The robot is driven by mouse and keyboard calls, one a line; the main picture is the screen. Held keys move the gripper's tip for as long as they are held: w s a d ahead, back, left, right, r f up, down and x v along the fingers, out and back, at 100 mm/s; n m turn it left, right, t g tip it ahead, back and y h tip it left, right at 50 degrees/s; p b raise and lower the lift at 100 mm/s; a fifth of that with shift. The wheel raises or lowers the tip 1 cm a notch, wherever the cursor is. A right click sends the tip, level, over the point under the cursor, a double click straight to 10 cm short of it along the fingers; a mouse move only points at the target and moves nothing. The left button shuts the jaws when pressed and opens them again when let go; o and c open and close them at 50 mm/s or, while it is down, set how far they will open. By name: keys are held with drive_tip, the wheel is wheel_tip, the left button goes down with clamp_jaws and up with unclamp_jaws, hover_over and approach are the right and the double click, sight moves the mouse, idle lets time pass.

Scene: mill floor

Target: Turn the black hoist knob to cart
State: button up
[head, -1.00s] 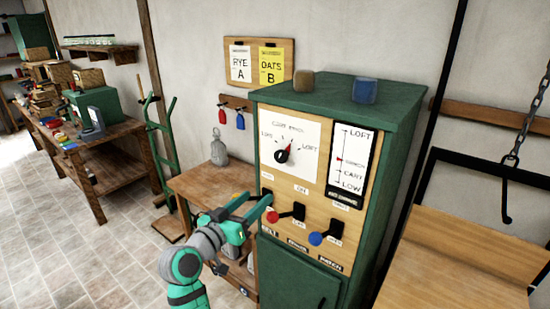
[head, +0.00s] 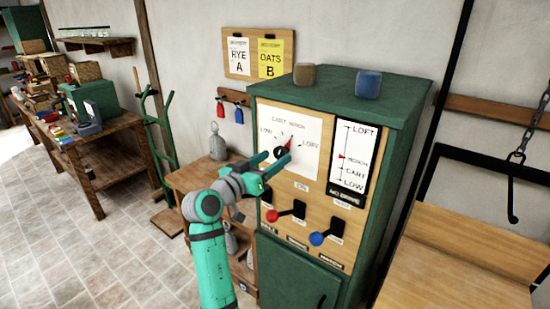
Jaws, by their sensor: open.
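The black hoist knob (head: 279,152) with a red pointer sits on a white dial plate (head: 305,132) on the front of the green cabinet. The pointer aims up and right, between the upper label and LOFT. My gripper (head: 274,160) is open, its fingers at the knob and partly covering it. I cannot tell whether they touch it. The level gauge (head: 352,157) on the right reads LOFT, a middle mark, CART and LOW, with its red marker near the middle mark.
Two small blocks, brown (head: 304,74) and blue (head: 368,84), stand on the cabinet top. A wooden table (head: 190,178) with a grey weight (head: 218,142) is at left. A chain hook (head: 513,200) hangs at right.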

drive_tip(key=shift+x, duration=0.8)
drive_tip(key=shift+c, duration=0.2)
drive_tip(key=c, duration=1)
drive_tip(key=shift+n, duration=0.4)
drive_tip(key=n, duration=0.3)
drive_tip(key=shift+n, duration=1.9)
